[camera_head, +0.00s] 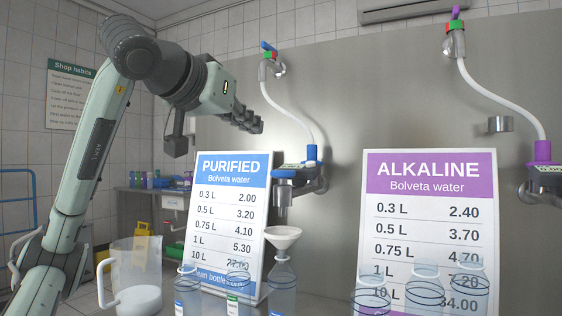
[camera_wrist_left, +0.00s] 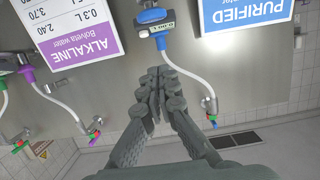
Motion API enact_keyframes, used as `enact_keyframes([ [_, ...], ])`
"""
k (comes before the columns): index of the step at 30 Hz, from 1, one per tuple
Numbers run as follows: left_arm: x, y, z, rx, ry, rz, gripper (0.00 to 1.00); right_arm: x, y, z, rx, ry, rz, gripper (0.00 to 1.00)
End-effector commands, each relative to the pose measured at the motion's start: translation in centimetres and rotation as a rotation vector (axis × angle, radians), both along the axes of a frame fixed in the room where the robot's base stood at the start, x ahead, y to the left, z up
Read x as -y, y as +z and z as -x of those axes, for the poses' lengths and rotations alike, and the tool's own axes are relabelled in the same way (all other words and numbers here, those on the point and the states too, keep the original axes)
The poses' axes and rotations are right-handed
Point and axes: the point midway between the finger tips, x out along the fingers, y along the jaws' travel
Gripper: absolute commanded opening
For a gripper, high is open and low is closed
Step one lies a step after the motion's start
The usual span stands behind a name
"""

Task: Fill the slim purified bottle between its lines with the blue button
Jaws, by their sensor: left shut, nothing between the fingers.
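A clear bottle (camera_head: 282,283) with dark lines near its shoulder stands at the front, a white funnel (camera_head: 283,235) in its neck. I cannot make out water in it. Two other clear bottles, one with a blue label (camera_head: 187,290) and one with a green label (camera_head: 238,288), stand to its left. The purified dispenser (camera_head: 296,171), with blue parts and a small display, has its nozzle (camera_head: 283,197) above the funnel; it also shows in the left wrist view (camera_wrist_left: 154,18). A separate blue button is too small to tell. My left gripper (camera_head: 258,126) is shut and empty, above the PURIFIED sign and apart from the dispenser; its fingers fill the left wrist view (camera_wrist_left: 160,74).
The PURIFIED sign (camera_head: 233,166) and ALKALINE sign (camera_head: 430,170) stand on the counter. A clear pitcher (camera_head: 138,262) is at left. A blue-handled tap (camera_head: 270,57) and hose are behind my gripper.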

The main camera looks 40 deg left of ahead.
Motion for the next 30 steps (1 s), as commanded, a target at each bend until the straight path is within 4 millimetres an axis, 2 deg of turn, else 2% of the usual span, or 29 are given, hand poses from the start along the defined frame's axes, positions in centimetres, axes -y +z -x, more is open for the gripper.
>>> enact_keyframes([
  [7, 0.0, -0.1, -0.3, -0.002, -0.003, 0.003, 0.00, 0.1, -0.3, 0.7, -0.013, 0.000, 0.003, 0.40],
  [11, -0.4, -0.5, -1.5, -0.006, -0.003, 0.005, 0.00, 0.3, -0.2, 0.7, -0.013, 0.001, 0.005, 0.40],
  [24, -3.0, -2.9, -9.8, -0.005, -0.004, 0.004, 0.00, 0.6, -0.1, 0.3, -0.006, 0.003, 0.009, 0.40],
  [29, -2.9, -5.2, -9.4, -0.003, -0.002, 0.000, 0.00, 0.4, -0.1, -0.2, 0.000, -0.001, 0.005, 0.40],
  [30, -2.9, -5.4, -9.4, -0.002, -0.003, 0.001, 0.00, -0.1, 0.9, -0.8, 0.011, -0.010, -0.005, 0.40],
])
